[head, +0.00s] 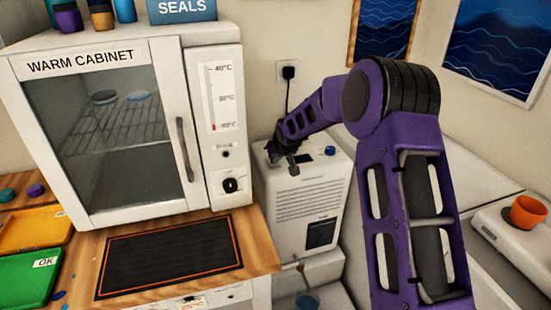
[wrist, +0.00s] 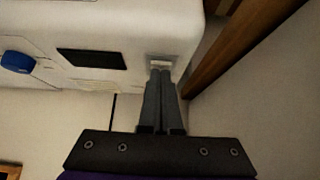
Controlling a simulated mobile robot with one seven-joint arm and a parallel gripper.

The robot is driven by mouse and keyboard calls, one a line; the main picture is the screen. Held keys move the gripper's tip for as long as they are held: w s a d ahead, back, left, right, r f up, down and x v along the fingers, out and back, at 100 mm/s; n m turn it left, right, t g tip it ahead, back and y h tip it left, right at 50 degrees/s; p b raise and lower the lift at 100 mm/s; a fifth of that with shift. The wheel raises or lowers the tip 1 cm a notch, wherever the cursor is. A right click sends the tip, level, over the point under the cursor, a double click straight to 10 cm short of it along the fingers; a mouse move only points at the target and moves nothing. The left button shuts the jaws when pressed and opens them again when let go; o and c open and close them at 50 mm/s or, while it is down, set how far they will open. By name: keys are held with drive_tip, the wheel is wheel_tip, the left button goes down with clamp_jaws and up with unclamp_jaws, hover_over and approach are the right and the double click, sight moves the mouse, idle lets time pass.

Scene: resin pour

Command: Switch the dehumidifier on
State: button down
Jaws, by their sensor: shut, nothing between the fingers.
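The dehumidifier (head: 312,205) is a white box to the right of the warm cabinet. Its top also shows in the wrist view (wrist: 110,25), with a blue knob (wrist: 17,62), a dark panel (wrist: 90,60) and a small pale rocker-like switch (wrist: 159,58). The blue knob (head: 330,150) shows in the head view too. My gripper (head: 293,170) is shut and empty at the dehumidifier's top left edge. In the wrist view my gripper's fingertips (wrist: 160,72) are right at the switch and hide part of it. I cannot tell whether they touch it.
The warm cabinet (head: 110,130) stands close to the left of my gripper. A black mat (head: 170,258) lies on the wooden counter in front of it. A wooden edge (wrist: 240,50) is close to the right of the fingers in the wrist view. A plug (head: 288,72) is behind.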

drive_tip(key=shift+s+f+b, duration=0.1)
drive_tip(key=shift+f+b, duration=0.3)
drive_tip(key=shift+f, duration=0.1)
drive_tip(key=shift+r, duration=0.25)
drive_tip(key=shift+r+p, duration=0.5)
drive_tip(key=shift+r, duration=0.25)
drive_tip(key=shift+r, duration=0.2)
drive_tip(key=p+v, duration=0.1)
drive_tip(key=v, duration=1.2)
drive_tip(key=shift+s+f, duration=0.2)
drive_tip(key=shift+f, duration=0.05)
